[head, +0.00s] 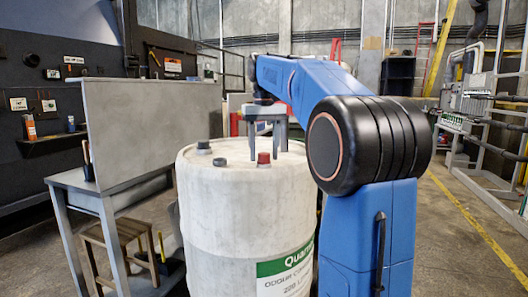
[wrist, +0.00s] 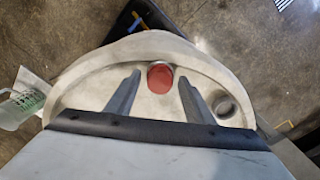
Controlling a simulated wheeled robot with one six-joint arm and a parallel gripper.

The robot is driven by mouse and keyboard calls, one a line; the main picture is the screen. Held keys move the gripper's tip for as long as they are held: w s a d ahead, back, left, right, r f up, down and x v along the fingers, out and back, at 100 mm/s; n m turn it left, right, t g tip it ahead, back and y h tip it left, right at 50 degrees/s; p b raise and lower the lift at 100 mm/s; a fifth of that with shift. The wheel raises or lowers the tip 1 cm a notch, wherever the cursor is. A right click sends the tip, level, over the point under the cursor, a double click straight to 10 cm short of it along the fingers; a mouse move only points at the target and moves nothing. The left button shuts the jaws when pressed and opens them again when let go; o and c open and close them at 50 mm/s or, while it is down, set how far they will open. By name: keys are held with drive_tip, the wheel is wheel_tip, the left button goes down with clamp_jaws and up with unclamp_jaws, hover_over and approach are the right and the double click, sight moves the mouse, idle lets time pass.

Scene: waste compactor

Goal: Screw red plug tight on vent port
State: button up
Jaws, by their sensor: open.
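The red plug (head: 263,158) stands upright on the top of the white drum (head: 245,215), near its front edge. In the wrist view the red plug (wrist: 160,77) shows as a round disc with a pale rim around its upper edge. It appears seated at a port, but how tight it is cannot be told. My gripper (head: 266,145) points down over the drum top with its fingers apart. In the wrist view my gripper (wrist: 159,80) has one fingertip on each side of the plug, with a gap on both sides. Nothing is between the fingers that they touch.
A grey workbench (head: 110,185) with a tall panel stands left of the drum.

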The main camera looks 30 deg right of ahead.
drive_tip(key=n, duration=0.7)
drive_tip(key=shift+n, duration=0.4)
drive_tip(key=n, duration=0.6)
drive_tip(key=shift+n, duration=0.4)
drive_tip(key=c, duration=1.2)
drive_tip(key=shift+o, duration=0.2)
drive_tip(key=m, duration=0.5)
drive_tip(key=shift+m, duration=0.3)
drive_tip(key=m, duration=0.4)
drive_tip(key=shift+m, duration=0.4)
